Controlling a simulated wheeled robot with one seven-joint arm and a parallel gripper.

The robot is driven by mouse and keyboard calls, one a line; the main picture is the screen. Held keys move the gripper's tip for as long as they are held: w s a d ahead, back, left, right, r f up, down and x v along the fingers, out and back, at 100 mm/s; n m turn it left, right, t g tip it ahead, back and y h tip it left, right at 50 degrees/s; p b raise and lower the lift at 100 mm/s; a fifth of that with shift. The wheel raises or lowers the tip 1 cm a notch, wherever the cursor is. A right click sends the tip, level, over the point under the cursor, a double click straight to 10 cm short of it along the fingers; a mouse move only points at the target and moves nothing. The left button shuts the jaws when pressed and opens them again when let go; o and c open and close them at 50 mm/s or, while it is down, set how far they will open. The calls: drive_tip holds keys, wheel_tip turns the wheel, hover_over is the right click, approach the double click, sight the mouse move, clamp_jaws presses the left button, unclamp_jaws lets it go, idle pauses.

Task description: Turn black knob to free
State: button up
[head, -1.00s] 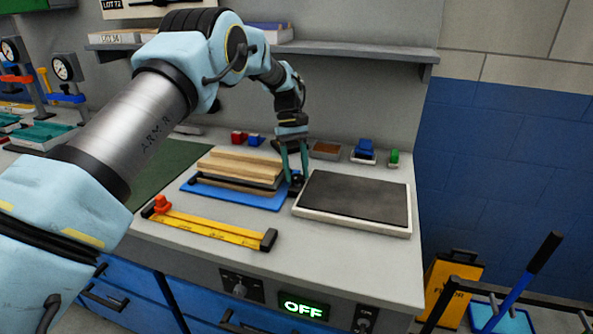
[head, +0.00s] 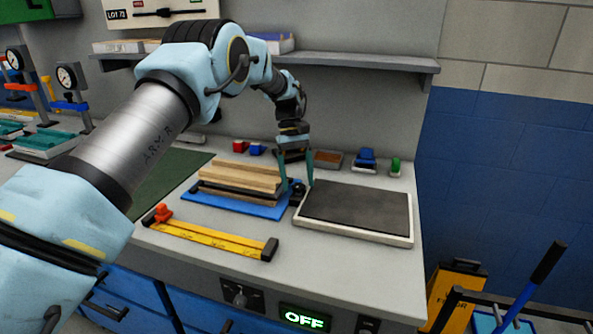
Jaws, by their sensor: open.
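A small black knob (head: 297,192) sits on the worktop between the blue board with stacked panels and the dark-topped plate. My gripper (head: 297,184) points down over it from behind. Its two teal fingers are open, and their tips show to the left and right of the knob in the head view. I cannot tell whether either finger touches it. The knob is small here, so its pointer and markings cannot be read.
A stack of wooden strips and dark layers (head: 240,180) lies on a blue board (head: 262,209) close left. The dark-topped plate (head: 355,207) is close right. A yellow clamp bar (head: 215,235) lies in front. A lit OFF sign (head: 304,318) is on the bench front.

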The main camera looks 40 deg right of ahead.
drive_tip(key=b+v, duration=0.1)
drive_tip(key=v, duration=0.9)
drive_tip(key=shift+r+b, duration=0.3)
drive_tip(key=shift+b, duration=0.05)
drive_tip(key=shift+w, duration=0.1)
drive_tip(key=w+a+r+n+t+h, duration=0.1)
drive_tip(key=w+a, duration=0.8)
drive_tip(key=a, duration=0.3)
drive_tip(key=w+a+n+t+h, duration=0.1)
drive_tip(key=w+a+t, duration=0.15)
drive_tip(key=a, duration=1.55)
drive_tip(key=s+a+f+t, duration=0.1)
drive_tip(key=s+a+f, duration=0.1)
drive_tip(key=s+a, duration=0.6)
drive_tip(key=s+a+f+n+t, duration=0.1)
drive_tip(key=s+a, duration=0.7)
drive_tip(key=a, duration=0.8)
drive_tip(key=shift+s+f, duration=0.3)
drive_tip(key=shift+f, duration=0.25)
